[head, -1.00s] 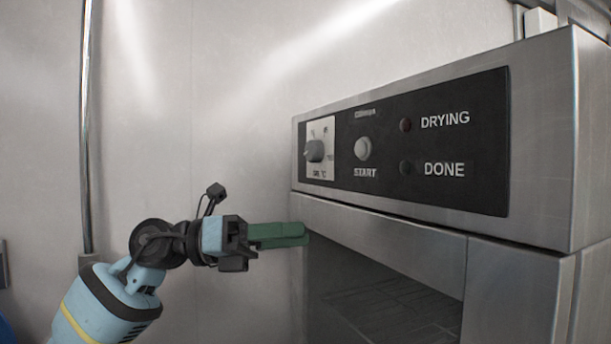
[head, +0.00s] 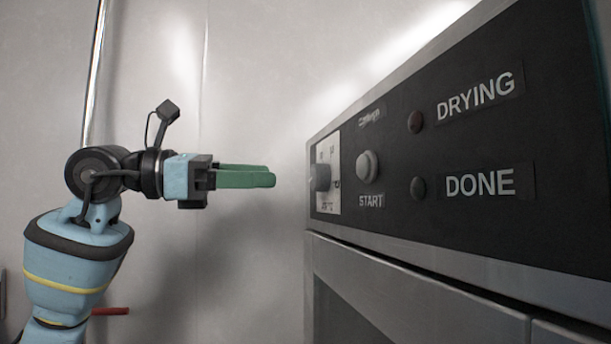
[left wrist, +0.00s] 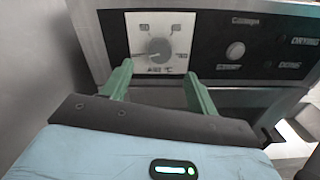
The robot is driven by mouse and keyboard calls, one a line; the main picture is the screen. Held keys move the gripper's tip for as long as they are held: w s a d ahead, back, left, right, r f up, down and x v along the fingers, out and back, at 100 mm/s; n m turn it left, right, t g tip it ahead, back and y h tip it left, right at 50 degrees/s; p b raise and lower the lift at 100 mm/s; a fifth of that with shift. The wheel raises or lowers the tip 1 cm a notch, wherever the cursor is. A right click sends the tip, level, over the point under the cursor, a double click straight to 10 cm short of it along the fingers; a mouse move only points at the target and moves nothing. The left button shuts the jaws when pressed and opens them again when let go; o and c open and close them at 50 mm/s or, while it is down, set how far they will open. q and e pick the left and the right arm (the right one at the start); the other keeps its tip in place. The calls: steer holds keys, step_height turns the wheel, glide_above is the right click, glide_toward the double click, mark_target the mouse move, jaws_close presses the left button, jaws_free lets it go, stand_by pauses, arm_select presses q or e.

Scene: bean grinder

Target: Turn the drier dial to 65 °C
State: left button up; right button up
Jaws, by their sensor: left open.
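The drier (head: 420,275) is a steel box with a black control panel, at the right of the head view. Its grey dial (head: 320,178) sits on a white scale plate at the panel's left end. In the left wrist view the dial (left wrist: 158,48) is ahead, between and beyond the fingers; the scale's numbers are too blurred to read surely. My left gripper (head: 272,177) has green fingers, open and empty, pointing at the dial with a gap between. It also shows in the left wrist view (left wrist: 157,80). My right gripper is not in view.
A START button (head: 368,166) sits just right of the dial. Two round lamps, DRYING (head: 416,122) and DONE (head: 418,188), are further right. A metal pipe (head: 97,75) runs up the pale wall. The space left of the drier is clear.

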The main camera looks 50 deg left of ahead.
mark_target(313, 177)
arm_select(q)
steer(key=p+x, duration=0.1)
steer(key=x, duration=0.5)
steer(key=shift+r+p, duration=0.1)
steer(key=shift+p, duration=0.3)
steer(key=shift+w+d, duration=0.35)
steer(key=shift+w, duration=0.2)
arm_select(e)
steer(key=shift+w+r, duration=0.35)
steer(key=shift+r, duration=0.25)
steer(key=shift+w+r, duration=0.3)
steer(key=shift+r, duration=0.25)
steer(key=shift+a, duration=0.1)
arm_select(q)
steer(key=c, duration=1)
